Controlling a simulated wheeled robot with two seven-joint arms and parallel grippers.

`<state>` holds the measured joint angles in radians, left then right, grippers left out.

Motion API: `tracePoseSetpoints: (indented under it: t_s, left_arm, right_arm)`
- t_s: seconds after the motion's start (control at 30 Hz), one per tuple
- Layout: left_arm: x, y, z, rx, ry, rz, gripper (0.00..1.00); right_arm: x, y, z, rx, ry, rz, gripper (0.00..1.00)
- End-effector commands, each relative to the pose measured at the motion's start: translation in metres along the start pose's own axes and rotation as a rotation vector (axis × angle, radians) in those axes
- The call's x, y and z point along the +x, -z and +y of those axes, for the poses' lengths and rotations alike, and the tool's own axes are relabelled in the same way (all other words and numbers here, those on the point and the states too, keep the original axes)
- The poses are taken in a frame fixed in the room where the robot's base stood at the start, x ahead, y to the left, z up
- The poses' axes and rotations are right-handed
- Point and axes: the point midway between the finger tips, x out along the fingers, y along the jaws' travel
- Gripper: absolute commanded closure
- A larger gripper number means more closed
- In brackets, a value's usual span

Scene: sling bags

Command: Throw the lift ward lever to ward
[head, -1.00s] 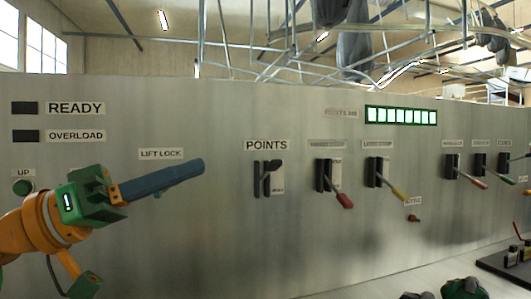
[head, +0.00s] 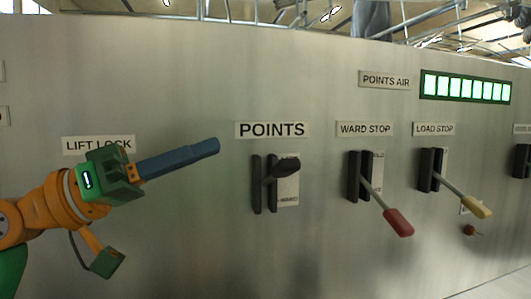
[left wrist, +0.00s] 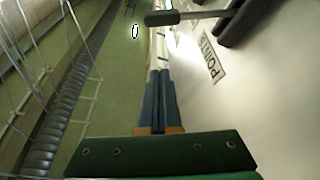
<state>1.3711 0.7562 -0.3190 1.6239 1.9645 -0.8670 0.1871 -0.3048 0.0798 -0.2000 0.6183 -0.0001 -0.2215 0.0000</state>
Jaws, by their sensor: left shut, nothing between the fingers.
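The points lever (head: 283,167), with a dark handle, sits in a black slotted mount under the POINTS label (head: 272,130). Its handle points up and to the right. A pale plate beside it has small print, partly covered by the handle; its lower word seems to end in "ward". I see no label reading "lift ward". My left gripper (head: 217,146) is shut and empty, its long blue fingers pointing at the lever from the left, apart from it. In the left wrist view, a dark handle (left wrist: 176,17) shows beyond the closed fingertips (left wrist: 159,72). My right gripper is out of view.
The red-tipped ward stop lever (head: 398,222) and yellow-tipped load stop lever (head: 478,208) stick out to the right. A lit green indicator (head: 466,87) is above. The LIFT LOCK label (head: 98,145) is partly behind my left gripper.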

Motion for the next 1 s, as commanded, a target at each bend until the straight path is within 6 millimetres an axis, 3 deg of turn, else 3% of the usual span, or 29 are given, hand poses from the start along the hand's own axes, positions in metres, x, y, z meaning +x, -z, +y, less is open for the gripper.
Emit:
tracePoseSetpoints:
  t_s: [0.43,0.5,0.7,1.0]
  left_arm:
    - [0.096,0.006,0.004,-0.001,-0.002,-0.003,1.00]
    - [0.089,-0.012,0.000,0.002,0.004,-0.003,1.00]
    - [0.080,-0.034,0.000,0.001,0.002,-0.001,1.00]
    - [0.079,-0.038,0.001,0.001,0.000,0.001,1.00]
  right_arm:
    - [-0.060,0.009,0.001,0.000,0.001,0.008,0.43]
    - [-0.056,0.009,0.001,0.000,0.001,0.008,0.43]
    - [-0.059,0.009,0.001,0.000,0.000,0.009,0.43]
    - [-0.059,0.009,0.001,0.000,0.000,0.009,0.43]
